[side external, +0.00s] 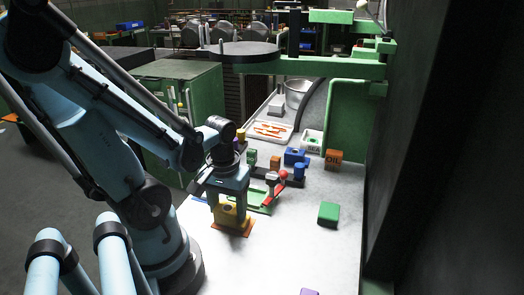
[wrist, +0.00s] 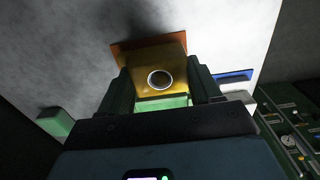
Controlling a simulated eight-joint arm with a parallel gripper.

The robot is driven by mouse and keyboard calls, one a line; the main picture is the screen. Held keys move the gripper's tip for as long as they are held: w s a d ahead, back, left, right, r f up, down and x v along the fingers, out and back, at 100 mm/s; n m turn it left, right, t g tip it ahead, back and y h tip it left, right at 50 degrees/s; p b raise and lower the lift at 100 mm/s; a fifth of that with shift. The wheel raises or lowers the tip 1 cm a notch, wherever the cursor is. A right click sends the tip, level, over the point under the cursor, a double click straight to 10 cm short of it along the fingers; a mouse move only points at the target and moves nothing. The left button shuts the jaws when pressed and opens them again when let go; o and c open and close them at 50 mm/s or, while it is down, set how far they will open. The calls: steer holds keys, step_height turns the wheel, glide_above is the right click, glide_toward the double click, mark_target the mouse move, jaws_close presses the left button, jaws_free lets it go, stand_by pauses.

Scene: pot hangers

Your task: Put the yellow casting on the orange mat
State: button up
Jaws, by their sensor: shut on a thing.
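The yellow casting (side external: 228,216) is a block with a round dark hole in its face. My gripper (side external: 229,212) points down and is shut on the casting, with one finger on each side. The orange mat (side external: 233,231) lies on the pale worktop directly under the casting, its edges showing around it. The casting is at or very near the mat's surface; I cannot tell whether it touches. In the wrist view the casting (wrist: 160,66) sits between my gripper's fingers (wrist: 163,85), with a strip of the orange mat (wrist: 119,48) showing beyond it. The fingers hide the casting's sides.
A green tray (side external: 262,204) and a red-topped part (side external: 283,174) stand close behind my gripper. A green block (side external: 328,213) lies to the right. Blue blocks (side external: 295,156) and an orange box (side external: 334,157) stand farther back. The front worktop is mostly clear.

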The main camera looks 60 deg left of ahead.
steer(key=shift+f, duration=0.2)
steer(key=o, duration=1.2)
steer(key=shift+r, duration=0.15)
steer(key=shift+r, duration=5.9)
steer(key=w+d+m+t, duration=0.2)
steer(key=w+m, duration=0.1)
steer(key=w, duration=0.1)
steer(key=w+d+m+t, duration=0.2)
steer(key=w+d+m, duration=0.1)
steer(key=w, duration=0.1)
steer(key=w+d+m+t, duration=0.3)
steer(key=w, duration=0.1)
steer(key=shift+w+d+f, duration=0.1)
steer(key=shift+w, duration=0.05)
